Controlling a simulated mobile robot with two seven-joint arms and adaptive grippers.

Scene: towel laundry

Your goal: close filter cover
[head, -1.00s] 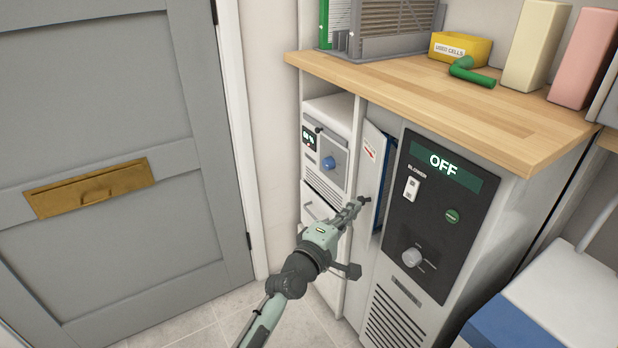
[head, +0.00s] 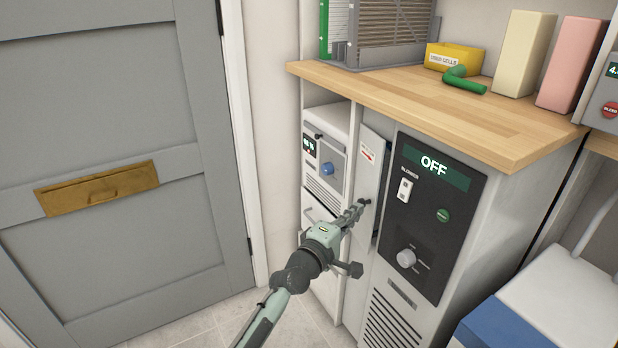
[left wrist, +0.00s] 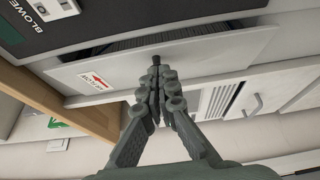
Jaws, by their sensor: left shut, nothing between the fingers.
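The filter cover (head: 371,160) is a narrow white panel with a red arrow label, standing upright left of the black blower panel. It is slightly ajar, with a thin dark gap along its right edge. In the left wrist view the cover (left wrist: 215,58) spans the picture, and a dark pleated filter (left wrist: 150,41) shows in the gap behind it. My left gripper (head: 364,203) is shut and empty, its fingertips at the outer face of the cover. In the left wrist view its tips (left wrist: 156,62) overlap the cover's face and appear to touch it. My right gripper is not in view.
The blower panel (head: 434,215) reads OFF and has a switch and a knob. A wooden counter (head: 440,105) overhangs both. A grey door (head: 110,240) is at the left.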

